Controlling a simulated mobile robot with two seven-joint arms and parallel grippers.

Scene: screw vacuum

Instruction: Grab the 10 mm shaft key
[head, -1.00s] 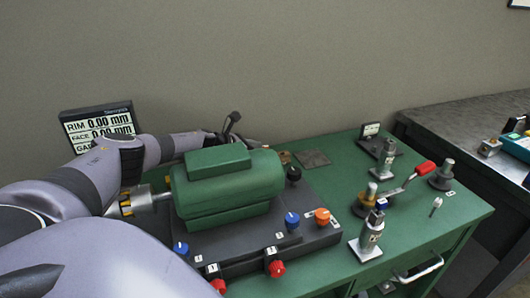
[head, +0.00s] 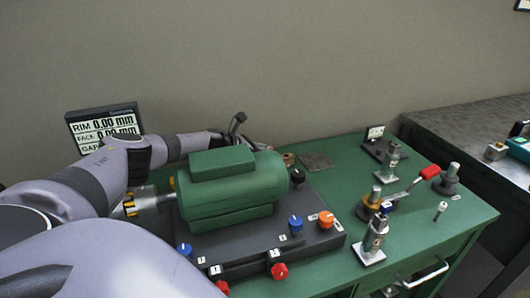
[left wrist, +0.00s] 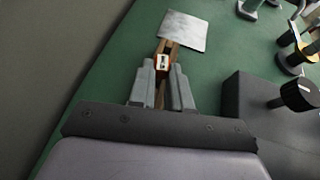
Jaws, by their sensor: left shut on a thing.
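In the left wrist view my left gripper (left wrist: 163,67) is shut on a narrow brown bar with a small red-and-white label (left wrist: 163,62). I take this bar to be the shaft key, but its size marking is too small to read. The bar lies between the fingers, and its far end reaches to a flat grey plate (left wrist: 183,30). My right gripper is in neither view.
The motor stands on a dark base with blue, orange and red knobs (head: 279,271). Metal fixtures (head: 372,246) and a red-handled tool (head: 429,172) stand at the right. A readout (head: 105,125) stands at the left.

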